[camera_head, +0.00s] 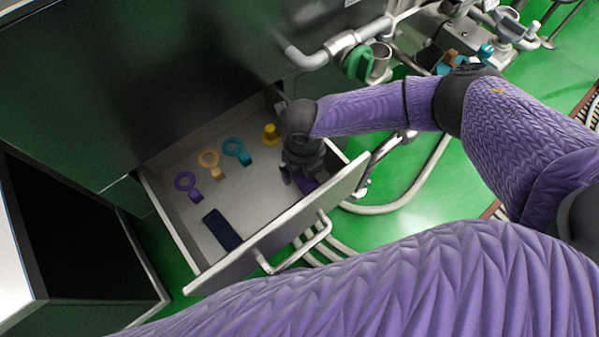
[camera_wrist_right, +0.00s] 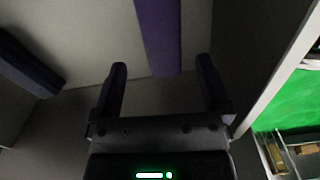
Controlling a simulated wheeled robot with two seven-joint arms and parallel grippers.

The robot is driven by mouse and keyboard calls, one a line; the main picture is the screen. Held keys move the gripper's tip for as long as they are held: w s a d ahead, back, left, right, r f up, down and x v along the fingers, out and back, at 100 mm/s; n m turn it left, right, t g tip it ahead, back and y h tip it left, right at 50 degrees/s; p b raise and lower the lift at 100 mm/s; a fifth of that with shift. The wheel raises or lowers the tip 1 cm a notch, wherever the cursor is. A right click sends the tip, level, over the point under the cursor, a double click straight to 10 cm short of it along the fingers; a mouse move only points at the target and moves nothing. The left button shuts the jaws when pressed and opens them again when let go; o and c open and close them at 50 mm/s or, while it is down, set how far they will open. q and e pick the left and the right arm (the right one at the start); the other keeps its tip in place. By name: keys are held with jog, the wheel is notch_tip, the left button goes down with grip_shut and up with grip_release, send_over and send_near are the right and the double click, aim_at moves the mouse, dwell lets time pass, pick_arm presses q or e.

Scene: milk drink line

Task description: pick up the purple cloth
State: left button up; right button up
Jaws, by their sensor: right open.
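The purple cloth (camera_head: 306,184) lies folded in the open drawer, near its right end and front panel. In the head view my right gripper partly hides it. In the right wrist view the purple cloth (camera_wrist_right: 158,38) is a long strip entering from the top, its near end between the two fingers in the picture. My right gripper (camera_head: 297,178) reaches down into the drawer over the cloth. Its fingers (camera_wrist_right: 161,66) are apart, one to each side of the strip, with space on both sides. I cannot tell the remaining height. My left gripper is not in view.
A dark blue cloth (camera_head: 222,229) lies in the drawer (camera_head: 240,192). Purple (camera_head: 187,186), orange (camera_head: 210,164), teal (camera_head: 237,151) and yellow (camera_head: 271,134) ringed pieces lie along its back. The front panel (camera_head: 285,226) with its handle stands close to the gripper. Pipes (camera_head: 340,45) run beyond.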

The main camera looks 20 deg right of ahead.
aim_at(303, 175)
jog(key=f+b, duration=0.1)
jog(key=f, duration=0.2)
jog(key=f+b, duration=0.1)
jog(key=f, duration=0.1)
jog(key=shift+w+d+b, duration=0.15)
jog(key=shift+w+b, duration=0.15)
jog(key=shift+b, duration=0.05)
jog(key=shift+r, duration=0.2)
jog(key=c, duration=0.7)
grip_shut()
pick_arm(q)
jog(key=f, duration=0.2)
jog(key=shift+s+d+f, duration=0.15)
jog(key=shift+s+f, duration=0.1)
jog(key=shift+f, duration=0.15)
pick_arm(e)
notch_tip(303, 175, up, 10)
jog(key=p, duration=0.5)
jog(key=shift+p, duration=0.35)
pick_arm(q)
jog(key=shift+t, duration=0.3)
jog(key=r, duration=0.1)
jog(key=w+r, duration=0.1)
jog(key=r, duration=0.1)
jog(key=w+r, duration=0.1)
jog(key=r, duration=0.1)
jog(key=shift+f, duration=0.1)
